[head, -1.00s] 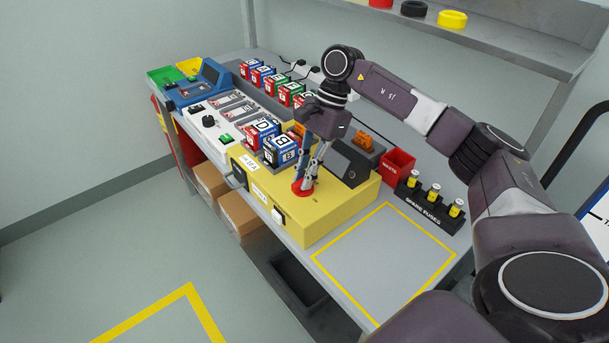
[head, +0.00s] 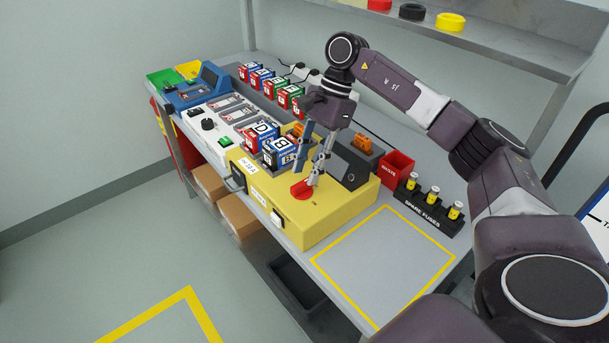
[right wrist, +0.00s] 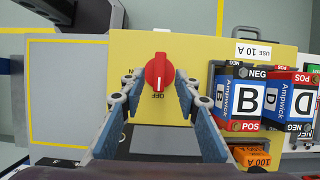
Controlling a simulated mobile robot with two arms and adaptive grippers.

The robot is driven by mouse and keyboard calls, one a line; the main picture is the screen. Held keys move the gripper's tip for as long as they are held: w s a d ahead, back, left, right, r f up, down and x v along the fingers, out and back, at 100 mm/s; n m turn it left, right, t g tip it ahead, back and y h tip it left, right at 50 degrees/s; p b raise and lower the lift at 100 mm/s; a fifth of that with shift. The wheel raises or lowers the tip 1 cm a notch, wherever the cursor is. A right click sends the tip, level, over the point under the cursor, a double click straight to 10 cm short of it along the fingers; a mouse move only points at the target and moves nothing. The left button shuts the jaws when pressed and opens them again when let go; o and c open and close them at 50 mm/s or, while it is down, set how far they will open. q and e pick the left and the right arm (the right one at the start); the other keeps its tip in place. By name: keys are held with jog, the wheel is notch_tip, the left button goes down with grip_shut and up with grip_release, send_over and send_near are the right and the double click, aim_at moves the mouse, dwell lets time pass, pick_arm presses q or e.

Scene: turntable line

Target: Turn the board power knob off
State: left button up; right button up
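The red board power knob (head: 302,190) sits on top of the yellow board box (head: 335,211). In the right wrist view the knob (right wrist: 158,75) stands upright in the picture, and its white mark points down at the OFF label printed beside it. My right gripper (head: 307,177) is open just above the knob. In the right wrist view its fingers (right wrist: 156,84) are spread on both sides of the knob, with a gap on each side, holding nothing. My left gripper is not in view.
Battery blocks B and D (head: 281,150) stand close beside the box. A red waste bin (head: 398,168) and a rack of spare fuses (head: 430,205) are to the right. An empty yellow-outlined area (head: 384,262) lies in front. A shelf (head: 480,38) hangs above the back.

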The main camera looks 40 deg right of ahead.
jog(key=v, duration=0.9)
jog(key=shift+d+r, duration=0.1)
